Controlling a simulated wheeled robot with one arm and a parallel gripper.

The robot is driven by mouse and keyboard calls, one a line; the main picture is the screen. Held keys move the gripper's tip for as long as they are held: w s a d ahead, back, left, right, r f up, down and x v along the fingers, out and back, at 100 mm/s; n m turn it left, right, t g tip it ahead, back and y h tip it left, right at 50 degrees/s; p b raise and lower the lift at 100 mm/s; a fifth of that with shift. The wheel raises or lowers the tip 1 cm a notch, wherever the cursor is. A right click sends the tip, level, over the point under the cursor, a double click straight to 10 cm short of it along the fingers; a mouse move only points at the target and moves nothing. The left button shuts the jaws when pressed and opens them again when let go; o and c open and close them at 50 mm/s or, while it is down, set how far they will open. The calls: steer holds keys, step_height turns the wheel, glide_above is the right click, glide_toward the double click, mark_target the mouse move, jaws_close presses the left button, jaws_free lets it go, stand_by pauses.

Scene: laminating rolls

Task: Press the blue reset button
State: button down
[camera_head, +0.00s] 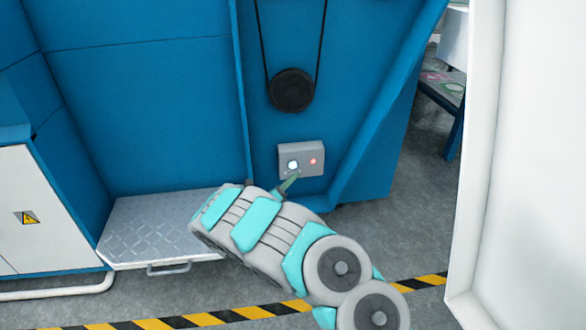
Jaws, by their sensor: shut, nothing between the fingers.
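A small grey control box (301,158) is mounted low on the blue machine wall. It carries a pale, whitish-blue lit round button (292,165) on the left and a red lit one (313,161) on the right. I cannot tell for sure that the pale one is the blue reset button. My gripper (294,176) is shut and empty, at the lower edge of the box just below the pale button. Whether its tip touches the box or button cannot be told from this view. My arm comes up from the lower right.
A metal tread-plate step (150,232) juts out left of my arm. A black pulley (291,90) with a belt is above the box. A slanted blue frame (375,130) stands right of it. A white panel (525,170) fills the right side. Yellow-black tape (180,320) crosses the floor.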

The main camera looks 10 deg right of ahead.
steer(key=shift+w, duration=1.05)
steer(key=shift+w, duration=0.15)
stand_by(1.2)
steer(key=shift+w+r, duration=0.1)
steer(key=shift+w, duration=0.2)
steer(key=shift+w, duration=0.4)
stand_by(0.9)
steer(key=shift+s, duration=0.85)
steer(key=shift+s, duration=0.1)
steer(key=shift+s+p, duration=0.45)
steer(key=shift+s, duration=1.95)
